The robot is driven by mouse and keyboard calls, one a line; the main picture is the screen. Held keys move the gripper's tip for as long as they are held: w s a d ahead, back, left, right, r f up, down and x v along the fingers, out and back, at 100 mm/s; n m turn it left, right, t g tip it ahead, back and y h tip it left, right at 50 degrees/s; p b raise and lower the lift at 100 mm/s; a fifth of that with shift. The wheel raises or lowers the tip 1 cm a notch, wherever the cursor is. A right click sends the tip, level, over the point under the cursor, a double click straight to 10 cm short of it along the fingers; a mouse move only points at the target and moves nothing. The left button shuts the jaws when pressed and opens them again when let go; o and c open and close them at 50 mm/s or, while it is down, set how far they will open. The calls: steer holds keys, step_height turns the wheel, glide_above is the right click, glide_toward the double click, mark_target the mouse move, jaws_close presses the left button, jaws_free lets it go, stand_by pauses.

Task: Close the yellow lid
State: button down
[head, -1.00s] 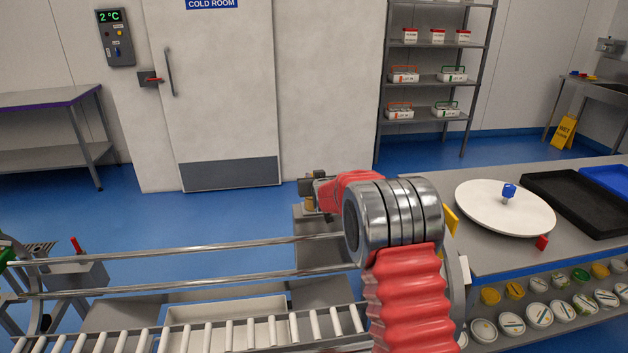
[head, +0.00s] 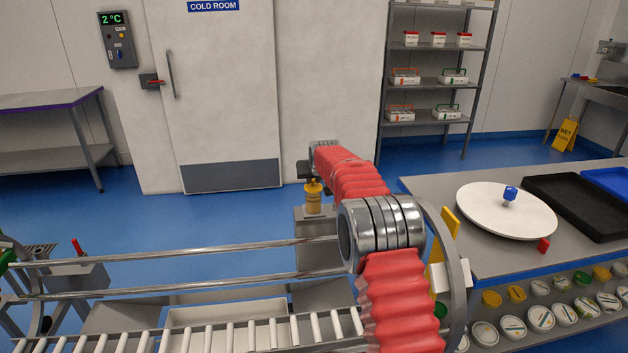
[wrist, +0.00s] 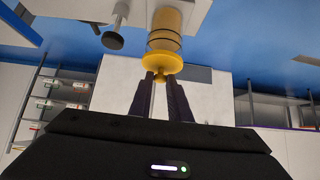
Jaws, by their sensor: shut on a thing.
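A yellow canister (head: 313,204) stands upright on a grey pedestal beyond the conveyor in the head view. The wrist view shows the same canister (wrist: 166,28) upside down, with dark bands round it. A yellow lid (wrist: 162,63), a wide disc with a small knob, lines up with the canister's top. My gripper (wrist: 161,78) is shut on the lid by its knob, between two dark fingers. I cannot tell whether the lid is fully seated. In the head view my arm hides part of the gripper and its grip is not clear.
A roller conveyor (head: 240,335) with metal rails runs along the front. At right a grey table (head: 440,187) holds a white round board (head: 480,213) and a black tray (head: 575,205). Lidded tubs stand on its lower shelf.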

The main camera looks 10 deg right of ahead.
steer(key=shift+w+r+g, duration=0.1)
steer(key=shift+w+g, duration=0.05)
steer(key=shift+g, duration=0.15)
stand_by(0.4)
steer(key=c, duration=1.7)
jaws_free()
steer(key=v, duration=1.3)
steer(key=shift+s+r, duration=0.15)
steer(key=shift+s, duration=0.15)
